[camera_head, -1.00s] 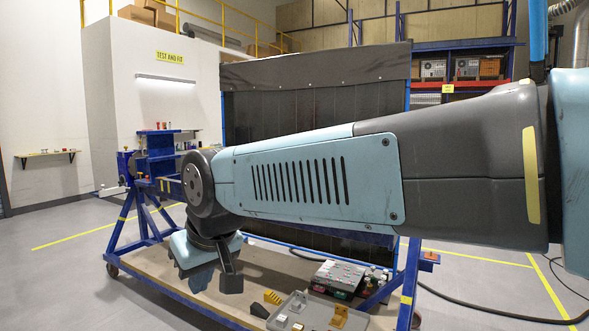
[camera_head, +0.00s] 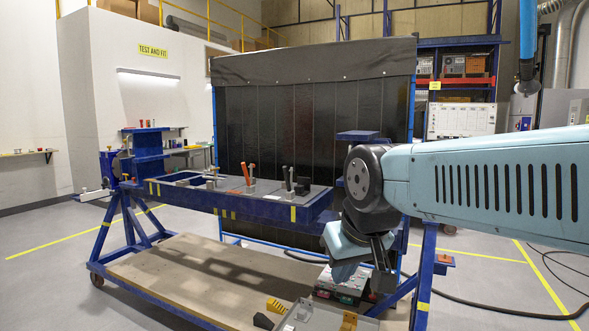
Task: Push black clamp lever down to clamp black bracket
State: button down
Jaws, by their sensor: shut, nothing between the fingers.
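The blue rotary jig (camera_head: 268,209) stands in the middle with a grey bed on its beam. A black clamp lever (camera_head: 288,177) stands upright toward the right of the bed. Small dark parts sit at its foot; I cannot tell which is the black bracket. A clamp with an orange lever (camera_head: 246,174) stands to its left. My gripper (camera_head: 364,277) hangs low at the right, pointing down, to the right of the black lever and below the bed, apart from both. It is shut and empty; its fingertips are hard to make out.
A wooden base board (camera_head: 185,266) lies under the jig. A grey tray (camera_head: 318,318) with yellow parts and a box of electronics (camera_head: 343,284) sit below my gripper. The jig's blue right post (camera_head: 425,270) stands close to my gripper. A black curtain (camera_head: 290,120) hangs behind.

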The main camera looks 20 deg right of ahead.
aim_at(285, 167)
jog(key=z, duration=0.25)
jog(key=i, duration=1.7)
jog(key=u, duration=0.3)
